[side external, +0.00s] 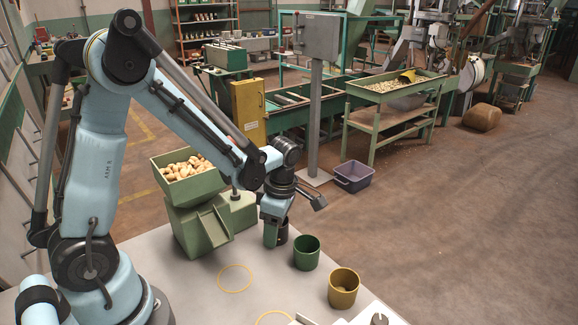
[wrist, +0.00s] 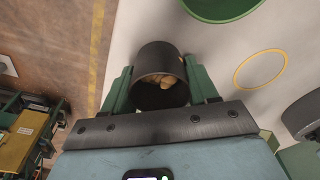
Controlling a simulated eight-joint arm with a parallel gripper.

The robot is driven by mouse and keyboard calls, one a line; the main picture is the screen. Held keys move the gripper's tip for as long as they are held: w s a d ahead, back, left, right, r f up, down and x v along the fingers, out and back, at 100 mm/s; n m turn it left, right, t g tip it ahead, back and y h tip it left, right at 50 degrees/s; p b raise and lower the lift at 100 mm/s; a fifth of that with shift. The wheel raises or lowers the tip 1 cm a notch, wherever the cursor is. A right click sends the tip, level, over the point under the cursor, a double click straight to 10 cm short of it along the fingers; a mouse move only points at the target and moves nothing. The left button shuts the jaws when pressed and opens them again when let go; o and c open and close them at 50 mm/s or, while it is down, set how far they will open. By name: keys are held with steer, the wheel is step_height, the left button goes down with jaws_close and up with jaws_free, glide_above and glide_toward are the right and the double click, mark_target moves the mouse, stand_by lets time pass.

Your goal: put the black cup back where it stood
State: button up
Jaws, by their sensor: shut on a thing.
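The black cup (wrist: 149,62) is between the two green fingers of my gripper (wrist: 162,88) in the wrist view, with some tan nuts inside it. My gripper is shut on the cup's sides. In the side external view my gripper (side external: 273,236) points down and the dark cup (side external: 282,235) shows only partly behind it, left of and behind the green cup. Whether the cup's base touches the table cannot be told. A yellow ring (side external: 235,278) is marked on the table, left of the cups; it also shows in the wrist view (wrist: 260,69). A second ring (side external: 273,318) is cut off by the lower edge.
A green cup (side external: 306,254) and a mustard cup (side external: 343,290) holding something stand near the right edge of the pale table (side external: 205,300). A green hopper (side external: 197,188) full of nuts stands behind, its chute facing forward. The table around the full ring is clear.

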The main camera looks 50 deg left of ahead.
steer(key=o, duration=1.2)
steer(key=shift+f, duration=0.1)
steer(key=shift+o, duration=0.2)
step_height(320, 180, up, 12)
steer(key=d, duration=0.1)
steer(key=s+d+m+t, duration=0.1)
steer(key=m+t, duration=0.3)
steer(key=m, duration=0.8)
steer(key=s+d+r+m+t+h, duration=0.1)
steer(key=s+m+t, duration=0.3)
steer(key=m, duration=0.8)
steer(key=shift+d+r+m, duration=0.25)
steer(key=shift+d+m, duration=0.15)
steer(key=shift+d, duration=0.15)
steer(key=shift+s, duration=0.1)
